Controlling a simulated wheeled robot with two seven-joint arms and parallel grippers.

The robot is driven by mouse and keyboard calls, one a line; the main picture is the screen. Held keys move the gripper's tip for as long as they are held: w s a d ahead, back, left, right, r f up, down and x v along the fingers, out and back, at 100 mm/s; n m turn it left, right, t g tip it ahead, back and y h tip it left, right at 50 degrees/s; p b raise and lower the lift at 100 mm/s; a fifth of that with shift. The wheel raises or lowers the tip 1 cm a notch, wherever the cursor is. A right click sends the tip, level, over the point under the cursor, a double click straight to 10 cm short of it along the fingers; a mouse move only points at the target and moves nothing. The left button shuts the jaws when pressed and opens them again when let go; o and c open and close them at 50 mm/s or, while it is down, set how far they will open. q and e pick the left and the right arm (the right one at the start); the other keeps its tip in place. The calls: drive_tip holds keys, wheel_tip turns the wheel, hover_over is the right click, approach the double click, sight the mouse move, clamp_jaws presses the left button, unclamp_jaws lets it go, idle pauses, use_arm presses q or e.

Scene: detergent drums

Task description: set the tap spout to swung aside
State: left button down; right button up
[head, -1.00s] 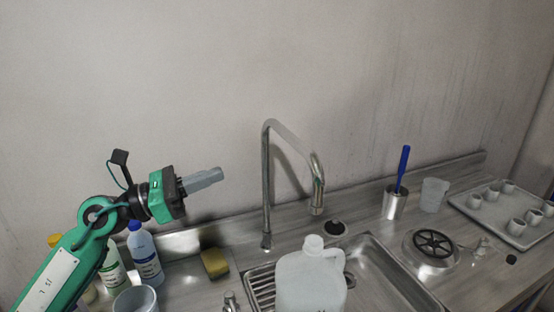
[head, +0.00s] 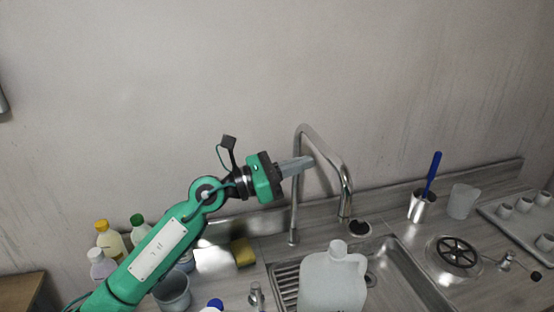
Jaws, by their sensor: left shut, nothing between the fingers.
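The chrome tap spout (head: 325,150) rises from the back of the sink, bends over to the right, and its outlet hangs down above the basin. My left gripper (head: 306,163) is shut and empty, with its grey fingers pointing right at the upper part of the upright pipe. The fingertips overlap the pipe just under the bend; I cannot tell whether they touch it. My right gripper is not in view.
A white jug (head: 332,280) stands at the sink (head: 415,270) in front of the tap. Bottles, a grey cup (head: 172,290) and a yellow sponge (head: 243,252) lie left. A steel cup (head: 419,208) with a blue-handled brush, a beaker (head: 461,201) and a tray (head: 510,228) are right.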

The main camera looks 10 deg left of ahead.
use_arm(q)
drive_tip(key=shift+x, duration=1)
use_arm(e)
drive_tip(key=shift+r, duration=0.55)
use_arm(q)
drive_tip(key=shift+w+d+p, duration=0.1)
drive_tip(key=shift+d+p, duration=0.05)
drive_tip(key=shift+p, duration=0.25)
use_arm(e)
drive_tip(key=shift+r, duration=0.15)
